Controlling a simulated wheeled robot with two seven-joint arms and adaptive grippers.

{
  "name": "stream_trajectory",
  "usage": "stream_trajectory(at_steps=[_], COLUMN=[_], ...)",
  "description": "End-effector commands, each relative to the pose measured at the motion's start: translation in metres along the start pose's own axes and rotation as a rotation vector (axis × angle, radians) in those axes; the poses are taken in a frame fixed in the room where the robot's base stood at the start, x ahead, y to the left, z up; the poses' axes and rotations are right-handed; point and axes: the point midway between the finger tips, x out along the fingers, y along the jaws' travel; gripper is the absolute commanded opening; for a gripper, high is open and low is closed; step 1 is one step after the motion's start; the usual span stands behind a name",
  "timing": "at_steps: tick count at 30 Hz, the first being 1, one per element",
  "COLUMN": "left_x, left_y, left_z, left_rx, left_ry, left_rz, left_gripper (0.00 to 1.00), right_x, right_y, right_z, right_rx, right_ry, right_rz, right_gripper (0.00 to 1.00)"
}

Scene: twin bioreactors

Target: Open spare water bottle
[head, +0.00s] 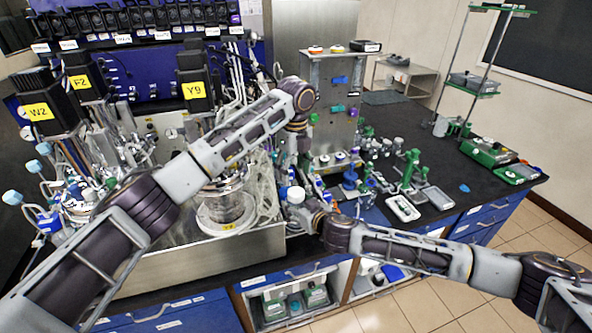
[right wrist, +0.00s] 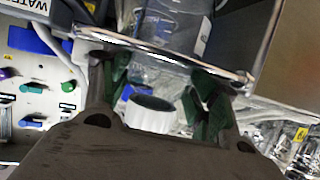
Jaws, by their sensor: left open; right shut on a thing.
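My right gripper (head: 300,212) reaches in from the right at the bench's front edge. In the right wrist view its dark green fingers (right wrist: 162,95) stand either side of a white ribbed cap (right wrist: 150,120) with a dark round face, and it is shut on this cap. A clear vessel with markings (right wrist: 165,25), possibly the water bottle, shows beyond the fingers; I cannot tell whether it joins the cap. In the head view a white-topped round piece (head: 295,194) shows by the right gripper. My left gripper (head: 303,150) is above, pointing down, open; its fingertips are hard to make out.
A chrome rail (right wrist: 150,52) crosses close to the right fingers. A metal panel (head: 333,100) stands behind the grippers. The steel reactor tray (head: 190,262) and glass vessel (head: 225,205) are to the left. Green stands and white trays (head: 403,208) crowd the black bench to the right.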

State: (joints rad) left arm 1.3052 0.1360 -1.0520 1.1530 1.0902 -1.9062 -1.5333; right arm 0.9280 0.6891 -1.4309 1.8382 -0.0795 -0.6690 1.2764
Motion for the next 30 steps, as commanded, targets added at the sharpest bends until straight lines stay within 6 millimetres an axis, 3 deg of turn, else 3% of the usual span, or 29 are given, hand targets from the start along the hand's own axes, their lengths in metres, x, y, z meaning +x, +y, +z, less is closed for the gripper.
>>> stream_trajectory(at_steps=[30], left_x=[-0.0002], left_y=[-0.0056], left_z=[-0.0055], left_rx=[0.769], left_ry=[0.014], left_rz=[-0.034], left_gripper=[0.64], right_x=[0.0001], right_y=[0.0007], right_z=[-0.0001], right_rx=[0.0], right_ry=[0.0], right_rz=[0.001], right_gripper=[0.0])
